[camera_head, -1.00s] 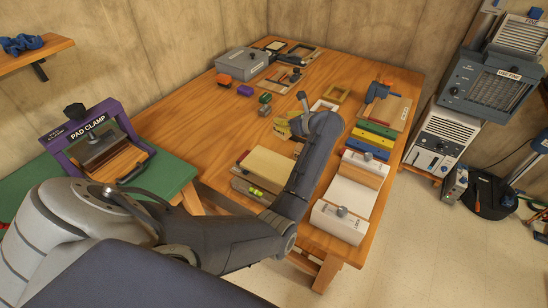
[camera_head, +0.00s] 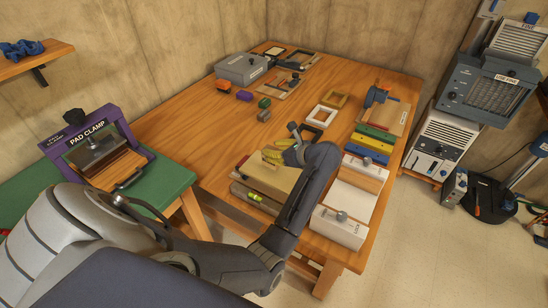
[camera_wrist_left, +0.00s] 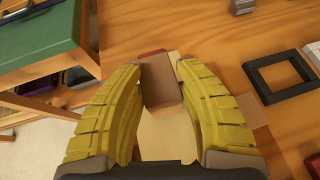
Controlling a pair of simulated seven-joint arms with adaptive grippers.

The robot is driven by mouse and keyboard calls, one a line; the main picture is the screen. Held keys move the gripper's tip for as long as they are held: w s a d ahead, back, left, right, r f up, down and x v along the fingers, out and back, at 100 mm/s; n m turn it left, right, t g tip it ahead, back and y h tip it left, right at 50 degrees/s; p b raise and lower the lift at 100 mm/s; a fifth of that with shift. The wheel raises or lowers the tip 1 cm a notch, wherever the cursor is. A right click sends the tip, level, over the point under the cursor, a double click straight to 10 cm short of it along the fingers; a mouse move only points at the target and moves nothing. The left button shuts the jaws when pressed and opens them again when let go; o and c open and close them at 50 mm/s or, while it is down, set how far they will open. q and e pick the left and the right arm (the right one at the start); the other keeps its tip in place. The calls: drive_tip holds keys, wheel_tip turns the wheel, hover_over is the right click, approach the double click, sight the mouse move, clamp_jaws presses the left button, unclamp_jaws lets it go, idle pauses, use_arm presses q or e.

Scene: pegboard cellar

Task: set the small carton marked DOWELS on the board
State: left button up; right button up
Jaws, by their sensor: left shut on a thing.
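My left gripper (camera_head: 272,155), with yellow fingers, is over the cream board (camera_head: 272,177) near the front of the wooden table. In the left wrist view, the gripper (camera_wrist_left: 162,66) is shut on a small plain brown carton (camera_wrist_left: 160,84). The carton is between the fingertips, and its marking is not visible. The cream board (camera_wrist_left: 166,135) shows below and behind it. I cannot tell whether the carton touches the board. In the head view the fingers and arm hide the carton. My right gripper is not in view.
Right of the arm stand a white box (camera_head: 338,228) and blue, yellow and green strips (camera_head: 372,143). A dark frame (camera_wrist_left: 282,77) and a white frame (camera_head: 321,116) lie beyond the board. A purple pad clamp (camera_head: 95,140) stands left. The table's left-middle is clear.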

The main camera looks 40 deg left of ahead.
use_arm(q)
drive_tip(key=shift+f, duration=1.5)
drive_tip(key=o, duration=1.2)
drive_tip(key=shift+f, duration=0.1)
drive_tip(key=shift+v, duration=2.1)
drive_tip(key=shift+a, duration=0.1)
